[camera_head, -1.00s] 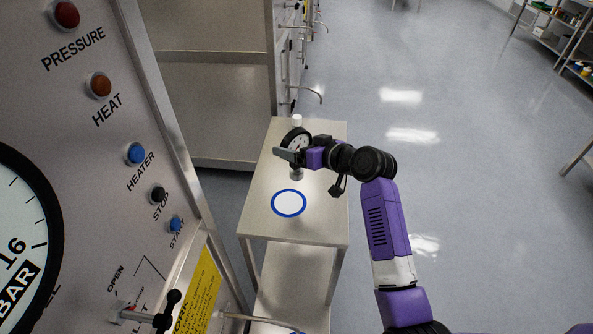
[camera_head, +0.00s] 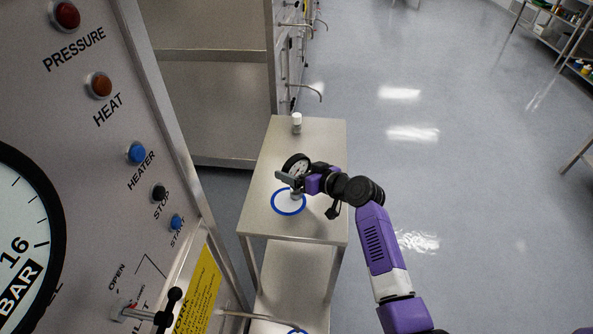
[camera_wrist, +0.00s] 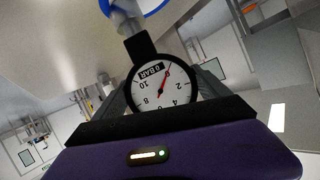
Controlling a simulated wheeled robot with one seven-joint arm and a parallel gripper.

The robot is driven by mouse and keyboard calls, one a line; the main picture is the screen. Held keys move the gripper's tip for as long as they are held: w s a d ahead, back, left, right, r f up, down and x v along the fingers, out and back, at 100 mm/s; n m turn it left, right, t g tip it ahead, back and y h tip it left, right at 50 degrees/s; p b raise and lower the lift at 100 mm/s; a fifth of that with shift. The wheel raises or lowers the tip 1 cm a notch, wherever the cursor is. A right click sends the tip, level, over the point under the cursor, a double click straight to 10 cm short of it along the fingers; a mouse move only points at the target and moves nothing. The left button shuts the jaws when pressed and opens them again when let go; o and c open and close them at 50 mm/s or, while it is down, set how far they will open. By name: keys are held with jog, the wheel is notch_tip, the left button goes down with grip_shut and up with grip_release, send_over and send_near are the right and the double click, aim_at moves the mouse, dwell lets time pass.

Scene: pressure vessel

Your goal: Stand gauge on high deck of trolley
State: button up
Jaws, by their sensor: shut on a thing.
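The gauge (camera_head: 297,164) is a round black-rimmed dial on a short metal stem. It is roughly upright over the far part of a white disc with a blue ring (camera_head: 289,212) on the trolley's high deck (camera_head: 262,219). I cannot tell whether the gauge's foot touches the deck.
A small white-capped bottle (camera_head: 297,123) stands at the far end of the high deck. A control panel (camera_head: 110,150) with buttons rises close on the left. A lower deck (camera_head: 290,285) lies beneath.

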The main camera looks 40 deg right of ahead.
jog(key=o, duration=1.9)
jog(key=shift+o, duration=0.2)
jog(key=shift+r, duration=0.1)
jog(key=b+v, duration=0.2)
jog(key=v, duration=1)
jog(key=s+a+f+g+h, duration=0.1)
jog(key=s+a+f, duration=0.2)
jog(key=s+a, duration=0.4)
jog(key=s+a+f+h, duration=0.1)
jog(key=s+a+f, duration=0.3)
jog(key=s+a, duration=0.3)
jog(key=s+a+r+n+t+y, duration=0.1)
jog(key=s+a+r, duration=0.4)
jog(key=s+r, duration=0.1)
jog(key=s+a+r+n+t+y, duration=0.1)
jog(key=s+a+r+n, duration=0.1)
jog(key=s+a+r, duration=0.3)
jog(key=v, duration=0.4)
jog(key=shift+s+a+f, duration=0.25)
jog(key=shift+a, duration=0.1)
